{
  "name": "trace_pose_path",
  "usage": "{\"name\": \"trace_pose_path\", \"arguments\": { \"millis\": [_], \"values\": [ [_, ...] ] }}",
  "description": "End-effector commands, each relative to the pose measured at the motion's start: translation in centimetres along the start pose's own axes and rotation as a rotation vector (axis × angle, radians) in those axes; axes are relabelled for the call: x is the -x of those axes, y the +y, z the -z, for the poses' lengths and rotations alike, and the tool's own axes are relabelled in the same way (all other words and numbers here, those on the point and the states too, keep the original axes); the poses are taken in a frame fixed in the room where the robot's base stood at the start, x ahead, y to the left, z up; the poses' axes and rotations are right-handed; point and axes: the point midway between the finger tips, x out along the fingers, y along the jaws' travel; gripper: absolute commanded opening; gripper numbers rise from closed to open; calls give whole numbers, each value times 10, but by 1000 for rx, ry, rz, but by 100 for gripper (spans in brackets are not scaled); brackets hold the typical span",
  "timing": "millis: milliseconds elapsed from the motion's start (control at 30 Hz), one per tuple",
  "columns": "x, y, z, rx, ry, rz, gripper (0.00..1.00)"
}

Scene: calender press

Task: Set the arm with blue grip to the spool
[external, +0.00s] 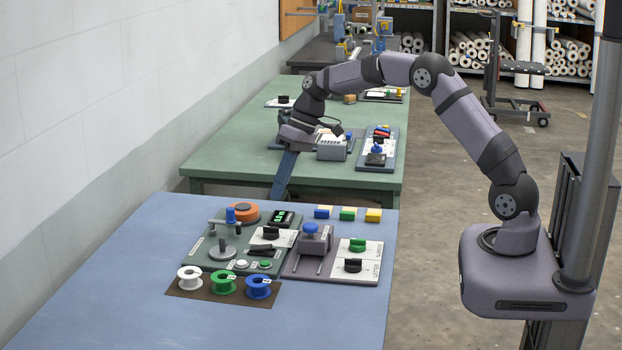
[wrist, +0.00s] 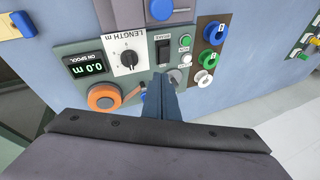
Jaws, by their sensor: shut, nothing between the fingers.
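The arm with the blue grip (external: 231,215) is a grey lever on an upright post over a round grey base (external: 222,251), on the green-grey panel. The grip stands upright near an orange disc (external: 244,211). In the wrist view the blue grip (wrist: 144,97) shows partly, just left of my fingers, which hide much of the lever. White (external: 189,278), green (external: 223,283) and blue (external: 258,287) spools sit on a brown strip in front. My gripper (external: 278,195) is shut and empty, pointing down above the panel's far side, apart from the grip as far as I can tell.
A display (wrist: 85,65) reads 0.0 m, labelled ON SPOOL. A black length knob (external: 270,233) and a brake switch (external: 261,250) are close by. The blue table (external: 110,270) is clear at left.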

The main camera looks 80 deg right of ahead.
Motion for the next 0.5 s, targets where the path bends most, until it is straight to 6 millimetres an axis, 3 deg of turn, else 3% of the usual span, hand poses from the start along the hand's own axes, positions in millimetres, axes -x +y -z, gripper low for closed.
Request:
{"name": "trace_pose_path", "arguments": {
  "millis": [200, 500],
  "values": [
    [13, 47, 43, 7, 96, 57, 0],
    [29, 85, 68, 35, 181, 99, 0]
  ]
}}
